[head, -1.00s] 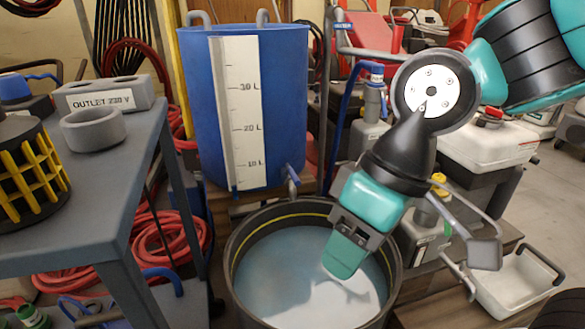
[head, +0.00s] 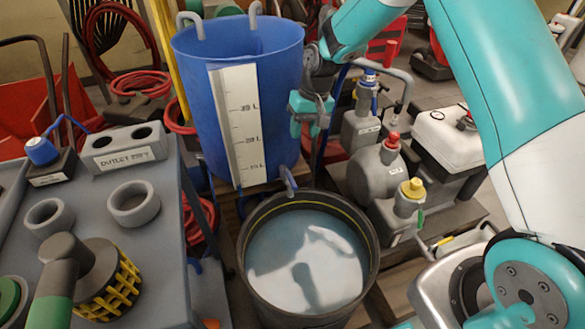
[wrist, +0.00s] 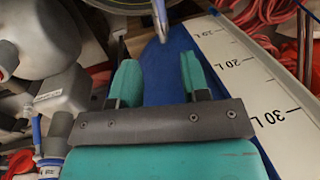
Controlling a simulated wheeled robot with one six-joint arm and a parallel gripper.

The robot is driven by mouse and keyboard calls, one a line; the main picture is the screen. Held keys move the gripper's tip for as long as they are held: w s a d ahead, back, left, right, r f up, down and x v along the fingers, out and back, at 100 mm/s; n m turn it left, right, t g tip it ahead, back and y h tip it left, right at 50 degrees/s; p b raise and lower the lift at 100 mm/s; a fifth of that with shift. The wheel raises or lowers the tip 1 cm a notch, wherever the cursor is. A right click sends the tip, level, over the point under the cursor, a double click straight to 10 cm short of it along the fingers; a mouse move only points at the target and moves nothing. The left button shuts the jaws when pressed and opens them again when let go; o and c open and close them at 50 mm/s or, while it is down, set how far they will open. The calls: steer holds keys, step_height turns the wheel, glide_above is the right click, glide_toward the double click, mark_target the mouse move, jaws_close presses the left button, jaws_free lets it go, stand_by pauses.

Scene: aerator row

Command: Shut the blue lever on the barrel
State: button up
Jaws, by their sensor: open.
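The blue barrel (head: 285,100) stands behind the round dark tub and carries a white litre scale (head: 240,130). Its blue lever (head: 289,180) sticks out low on the barrel's front right, above the tub's rim. My gripper (head: 306,130) hangs fingers-down beside the barrel's right wall, above the lever and apart from it. In the wrist view my gripper (wrist: 157,75) is open and empty, with the barrel wall (wrist: 165,75) behind the fingers. The lever (wrist: 160,18) shows beyond the fingertips at the top edge, roughly in line with the gap. Its lower end is cut off there.
The tub (head: 372,262) holds cloudy liquid. A grey pump with a red cap (head: 376,170) and a yellow-capped canister (head: 410,198) stand to the right. A grey table (head: 175,215) with sockets and a yellow-ribbed part is at left.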

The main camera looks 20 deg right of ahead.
mark_target(292, 178)
steer(key=a+f+b, duration=0.1)
steer(key=f, duration=0.4)
steer(key=a+f+b, duration=0.1)
steer(key=f, duration=0.4)
steer(key=a+f+b, duration=0.1)
steer(key=f, duration=0.4)
steer(key=shift+a+f, duration=0.1)
steer(key=shift+f, duration=0.3)
jaws_close()
